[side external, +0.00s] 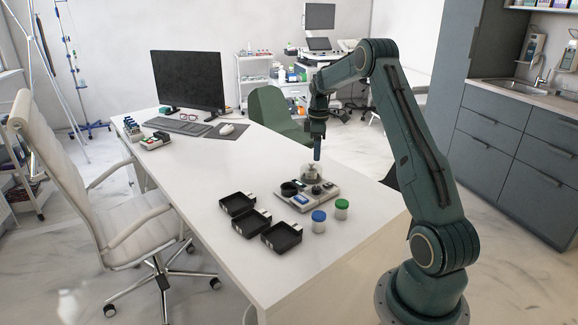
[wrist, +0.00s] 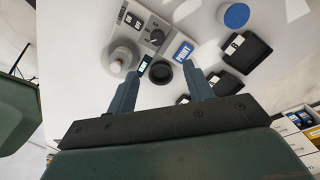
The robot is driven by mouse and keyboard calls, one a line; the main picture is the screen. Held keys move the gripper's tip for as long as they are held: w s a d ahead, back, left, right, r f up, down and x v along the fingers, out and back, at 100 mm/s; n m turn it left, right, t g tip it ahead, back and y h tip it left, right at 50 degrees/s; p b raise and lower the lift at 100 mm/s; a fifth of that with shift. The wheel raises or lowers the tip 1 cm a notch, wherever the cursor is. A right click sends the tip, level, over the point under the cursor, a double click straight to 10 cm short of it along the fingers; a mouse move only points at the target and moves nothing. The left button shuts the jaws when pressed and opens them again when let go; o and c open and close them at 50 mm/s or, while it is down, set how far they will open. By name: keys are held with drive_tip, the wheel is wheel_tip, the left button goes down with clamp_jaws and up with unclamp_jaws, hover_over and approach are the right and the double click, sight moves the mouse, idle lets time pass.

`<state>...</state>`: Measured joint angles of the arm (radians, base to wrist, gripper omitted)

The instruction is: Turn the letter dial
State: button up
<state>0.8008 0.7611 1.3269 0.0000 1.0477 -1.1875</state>
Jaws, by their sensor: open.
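A grey device (side external: 303,200) lies on the white desk; in the wrist view it carries a small knob with a pale pointer line (wrist: 155,38), a blue button marked PRINT (wrist: 183,51), a small lit display (wrist: 146,64) and a large black round part (wrist: 160,72). I cannot tell for sure which round part is the letter dial. The black round part also shows in the side view (side external: 289,188). My gripper (wrist: 163,68) is open and empty, pointing down above the device, its fingertips appearing either side of the black round part. In the side view my gripper (side external: 317,158) is apart from the device.
A pale round-topped object (wrist: 121,57) stands close by the left finger. Blue-capped (side external: 319,222) and green-capped (side external: 341,209) jars stand in front of the device. Several black trays (side external: 282,237) lie to its left. A monitor (side external: 188,79) and keyboard (side external: 180,126) are at the desk's far end.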

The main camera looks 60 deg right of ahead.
sight(316, 188)
drive_tip(key=shift+s+d+f, duration=0.1)
drive_tip(key=shift+d+f, duration=0.25)
drive_tip(key=shift+f, duration=0.15)
wheel_tip(316, 188, down, 14)
drive_tip(key=shift+r, duration=0.25)
idle(0.4)
drive_tip(key=c, duration=1)
